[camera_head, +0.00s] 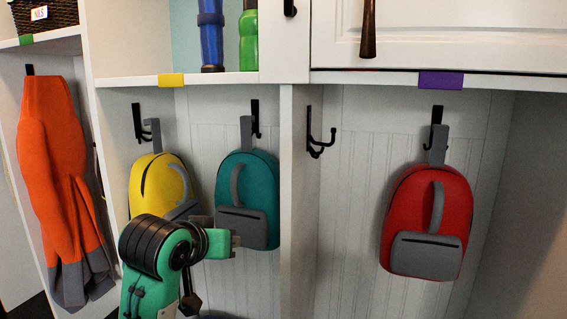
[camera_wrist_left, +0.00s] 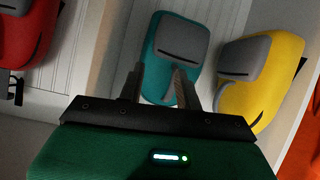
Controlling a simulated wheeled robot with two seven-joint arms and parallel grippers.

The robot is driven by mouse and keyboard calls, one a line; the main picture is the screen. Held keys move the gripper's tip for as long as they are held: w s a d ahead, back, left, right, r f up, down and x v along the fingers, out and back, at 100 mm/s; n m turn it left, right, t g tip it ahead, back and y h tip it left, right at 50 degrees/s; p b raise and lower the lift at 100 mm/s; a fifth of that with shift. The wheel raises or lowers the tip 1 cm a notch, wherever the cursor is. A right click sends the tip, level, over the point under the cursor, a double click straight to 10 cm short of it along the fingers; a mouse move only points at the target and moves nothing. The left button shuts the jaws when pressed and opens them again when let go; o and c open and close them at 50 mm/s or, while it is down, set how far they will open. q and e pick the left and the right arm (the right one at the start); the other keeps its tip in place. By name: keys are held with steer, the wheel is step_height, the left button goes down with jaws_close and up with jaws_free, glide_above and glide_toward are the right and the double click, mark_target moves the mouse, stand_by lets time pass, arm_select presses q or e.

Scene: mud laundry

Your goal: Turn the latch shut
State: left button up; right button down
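A small dark piece (camera_head: 290,8) that may be the latch sits on the white frame left of the upper cabinet door (camera_head: 440,38). It is cut off by the top edge, so I cannot tell its turn position. A brown handle (camera_head: 368,28) hangs on the door. My left arm rises from the bottom of the head view, in front of the yellow and teal backpacks, well below the door. In the left wrist view my left gripper (camera_wrist_left: 158,78) is open and empty, its fingers pointing toward the teal backpack (camera_wrist_left: 178,48). My right gripper is not in view.
A yellow backpack (camera_head: 152,182), teal backpack (camera_head: 258,172) and red backpack (camera_head: 428,215) hang on hooks below the shelf. An orange garment (camera_head: 55,150) hangs at left. Blue (camera_head: 211,35) and green (camera_head: 248,40) bottles stand in the open cubby. An empty hook (camera_head: 318,140) juts from the divider.

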arm_select(q)
step_height(320, 180, up, 13)
steer(key=d+t, duration=0.2)
steer(key=m+t+h, duration=0.2)
steer(key=t, duration=0.1)
glide_toward(287, 5)
steer(key=p+x, duration=0.6)
steer(key=x, duration=0.1)
steer(key=shift+w, duration=0.3)
steer(key=shift+w+d+p, duration=0.2)
steer(key=shift+w+p, duration=0.1)
steer(key=shift+c, duration=0.2)
jaws_close()
